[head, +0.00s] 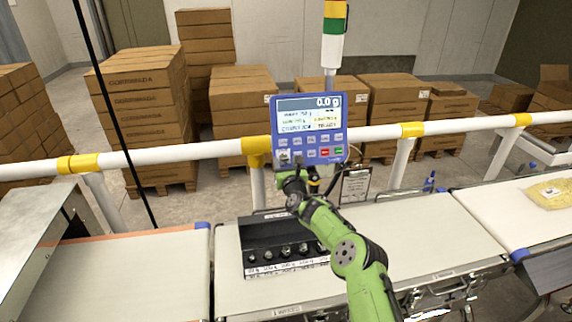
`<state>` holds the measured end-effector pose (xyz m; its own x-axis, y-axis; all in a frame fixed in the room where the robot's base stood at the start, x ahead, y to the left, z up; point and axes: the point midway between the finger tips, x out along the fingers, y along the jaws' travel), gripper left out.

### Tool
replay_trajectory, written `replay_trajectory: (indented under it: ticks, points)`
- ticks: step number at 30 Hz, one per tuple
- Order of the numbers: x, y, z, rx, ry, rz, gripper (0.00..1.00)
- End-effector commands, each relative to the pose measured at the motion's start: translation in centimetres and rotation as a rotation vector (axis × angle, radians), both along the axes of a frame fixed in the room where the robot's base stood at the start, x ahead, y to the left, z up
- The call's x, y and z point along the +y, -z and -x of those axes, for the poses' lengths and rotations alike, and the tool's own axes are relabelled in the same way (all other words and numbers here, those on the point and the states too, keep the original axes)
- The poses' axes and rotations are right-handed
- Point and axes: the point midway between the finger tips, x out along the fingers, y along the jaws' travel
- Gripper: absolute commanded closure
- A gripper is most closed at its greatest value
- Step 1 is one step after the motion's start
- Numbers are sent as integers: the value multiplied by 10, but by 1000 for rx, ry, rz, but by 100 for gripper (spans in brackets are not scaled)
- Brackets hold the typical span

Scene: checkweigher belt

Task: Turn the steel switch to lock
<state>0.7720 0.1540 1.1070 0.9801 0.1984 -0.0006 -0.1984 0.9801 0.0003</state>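The blue control panel (333,152) of the checkweigher stands on the rail at the middle, its screen reading 0.0 g. A small pale, metallic-looking part, apparently the steel switch (283,157), shows at the panel's lower left corner. It is too small for me to read its position or any lock mark. My gripper (292,166) is at the end of the green arm, right below and in front of that corner. My wrist hides part of the area. I cannot tell whether the fingers touch the switch or whether they are open or shut.
A black box (258,236) with several round metal pieces and labels sits on the middle belt (420,222), beside my arm. A white and yellow rail (200,150) runs behind. A clipboard (355,186) hangs below the panel. A yellow pack (548,194) lies on the right belt.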

Motion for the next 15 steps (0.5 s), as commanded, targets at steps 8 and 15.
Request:
replay_trajectory:
  ticks: [8,15]
  points:
    - [0,0,0,0,0,0,89]
    - [0,0,0,-3,-3,11,96]
